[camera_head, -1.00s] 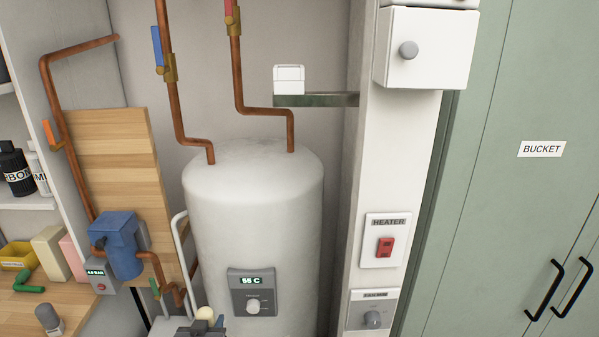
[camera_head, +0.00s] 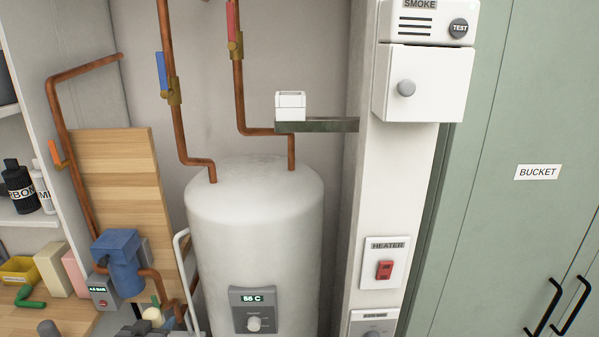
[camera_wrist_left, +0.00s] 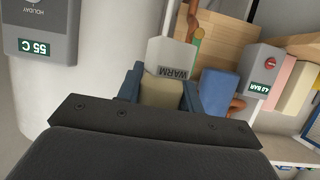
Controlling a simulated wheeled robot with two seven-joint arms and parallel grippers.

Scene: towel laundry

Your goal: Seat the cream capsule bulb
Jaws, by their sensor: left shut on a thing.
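The cream capsule bulb (camera_wrist_left: 161,93) is between the blue-grey fingers of my left gripper (camera_wrist_left: 160,90) in the left wrist view. The gripper is shut on it. A pale, rounded piece marked WARM (camera_wrist_left: 172,56) rises just beyond the cream part; I cannot tell whether it belongs to the bulb. In the head view the bulb's cream top (camera_head: 153,314) shows low at the left, in front of the copper pipes. My left gripper (camera_head: 150,326) is there, mostly cut off by the bottom edge. No socket for the bulb can be made out. My right gripper is not in view.
The white boiler tank (camera_head: 255,230) stands right of the gripper. A blue pump (camera_head: 119,262) and a gauge box (camera_head: 102,292) are close on the left. A small white box (camera_head: 290,106) sits on a wall bracket (camera_head: 325,126). Green doors (camera_head: 500,240) fill the right.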

